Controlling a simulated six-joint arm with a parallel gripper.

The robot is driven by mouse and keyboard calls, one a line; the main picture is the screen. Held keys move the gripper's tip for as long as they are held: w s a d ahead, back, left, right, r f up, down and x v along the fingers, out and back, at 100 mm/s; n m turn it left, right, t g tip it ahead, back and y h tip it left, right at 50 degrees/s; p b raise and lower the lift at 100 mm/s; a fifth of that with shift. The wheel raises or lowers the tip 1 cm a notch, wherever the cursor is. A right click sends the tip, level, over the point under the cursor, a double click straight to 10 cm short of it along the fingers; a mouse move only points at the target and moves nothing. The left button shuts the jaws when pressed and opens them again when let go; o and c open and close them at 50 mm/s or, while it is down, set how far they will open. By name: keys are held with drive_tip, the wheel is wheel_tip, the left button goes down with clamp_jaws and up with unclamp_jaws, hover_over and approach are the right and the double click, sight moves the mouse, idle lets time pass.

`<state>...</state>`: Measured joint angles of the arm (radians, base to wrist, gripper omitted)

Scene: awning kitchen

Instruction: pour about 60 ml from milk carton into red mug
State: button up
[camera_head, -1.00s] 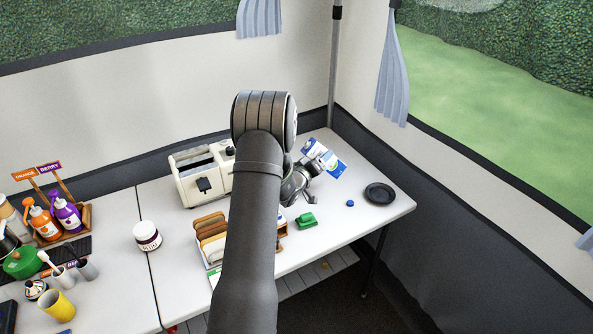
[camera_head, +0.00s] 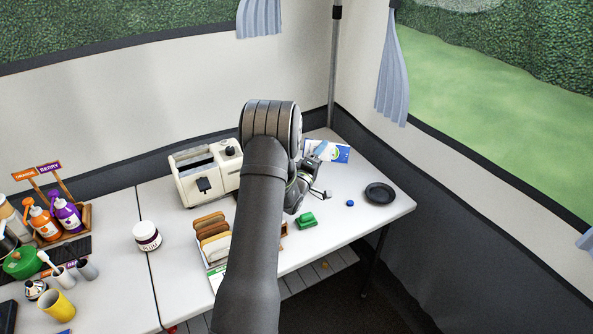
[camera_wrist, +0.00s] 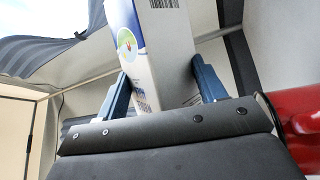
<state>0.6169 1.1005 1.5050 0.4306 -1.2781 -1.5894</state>
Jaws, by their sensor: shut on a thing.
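My gripper (camera_wrist: 163,85) is shut on the milk carton (camera_wrist: 165,50), with one blue finger on each side of it in the wrist view. The carton is white with a blue panel and a green round emblem. The red mug (camera_wrist: 296,112) is cut off at the right edge of the wrist view, close beside my gripper. My arm hides it in the head view.
A toaster (camera_head: 205,172) stands left of my arm. Bread slices (camera_head: 212,236) sit in a rack in front of it. A green object (camera_head: 307,221), a small blue cap (camera_head: 350,203) and a dark plate (camera_head: 379,193) lie on the right. A jar (camera_head: 147,236) stands further left.

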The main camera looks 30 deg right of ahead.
sight(326, 150)
drive_tip(key=shift+r+n, duration=0.3)
drive_tip(key=shift+n, duration=0.2)
drive_tip(key=shift+w+a+r+n+t+h, duration=0.15)
drive_tip(key=shift+r+n+t, duration=0.25)
drive_tip(key=shift+n, duration=0.3)
drive_tip(key=shift+s+d+r+n+t+h, duration=0.15)
drive_tip(key=shift+r+n+t, duration=0.2)
drive_tip(key=shift+n, duration=0.35)
drive_tip(key=shift+t, duration=0.25)
drive_tip(key=shift+s+d+r+n, duration=0.15)
drive_tip(key=shift+s+d+n, duration=0.25)
drive_tip(key=shift+s+d, duration=0.25)
drive_tip(key=shift+s+r+n+t, duration=0.1)
drive_tip(key=shift+r+n+t, duration=0.05)
drive_tip(key=shift+n+t, duration=0.2)
drive_tip(key=shift+n+t, duration=0.25)
drive_tip(key=shift+n, duration=0.3)
idle(0.5)
